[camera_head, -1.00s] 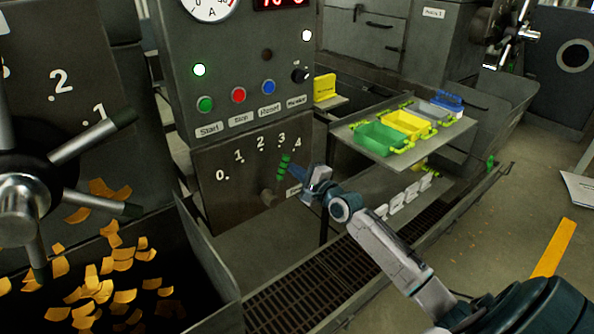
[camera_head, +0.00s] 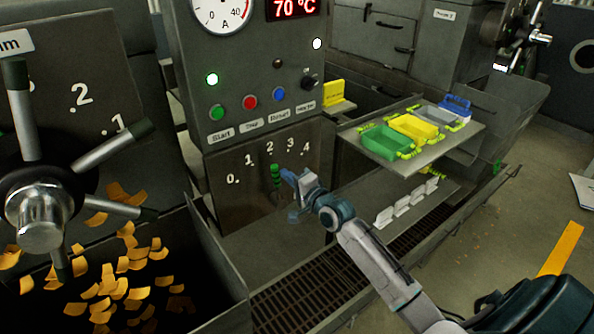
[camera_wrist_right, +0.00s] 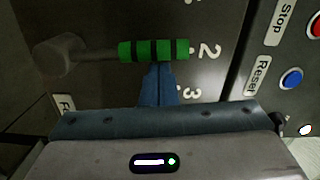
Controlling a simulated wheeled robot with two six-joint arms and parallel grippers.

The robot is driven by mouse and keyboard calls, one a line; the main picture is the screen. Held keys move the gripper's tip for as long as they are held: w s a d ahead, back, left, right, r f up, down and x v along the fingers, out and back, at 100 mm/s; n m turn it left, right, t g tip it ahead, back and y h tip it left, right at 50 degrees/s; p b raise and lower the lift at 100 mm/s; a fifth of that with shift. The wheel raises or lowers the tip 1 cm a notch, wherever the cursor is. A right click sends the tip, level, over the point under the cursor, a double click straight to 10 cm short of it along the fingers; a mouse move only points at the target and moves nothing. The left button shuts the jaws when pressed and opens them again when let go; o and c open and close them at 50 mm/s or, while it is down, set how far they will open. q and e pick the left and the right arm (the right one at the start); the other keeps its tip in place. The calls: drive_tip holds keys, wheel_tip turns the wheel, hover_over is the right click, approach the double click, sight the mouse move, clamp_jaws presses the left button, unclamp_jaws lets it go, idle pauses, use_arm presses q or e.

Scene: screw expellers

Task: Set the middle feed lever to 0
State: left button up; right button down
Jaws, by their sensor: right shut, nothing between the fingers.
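The feed lever has a green ribbed handle (camera_head: 276,175) on a dark panel (camera_head: 240,200) marked with a scale from 0 to 4. The handle stands nearly upright and points at about 2. In the right wrist view the green handle (camera_wrist_right: 153,50) lies across the picture, its end towards the 2, with its grey pivot (camera_wrist_right: 60,58) at left. My right gripper (camera_head: 286,175) is shut and empty, on the 3–4 side of the handle. Its blue fingertips (camera_wrist_right: 160,66) reach the handle's side and appear to touch it. My left gripper is not in view.
Above the lever panel are Start, Stop and Reset buttons (camera_head: 250,102) and a dark knob (camera_head: 309,82). A shelf (camera_head: 425,165) with coloured bins stands to the right. A spoked handwheel (camera_head: 45,215) and a trough of orange flakes (camera_head: 215,270) are at left.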

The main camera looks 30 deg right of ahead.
drive_tip(key=a+f+n, duration=0.2)
drive_tip(key=a+n, duration=0.4)
drive_tip(key=a, duration=0.1)
drive_tip(key=shift+s+a, duration=0.3)
idle(0.6)
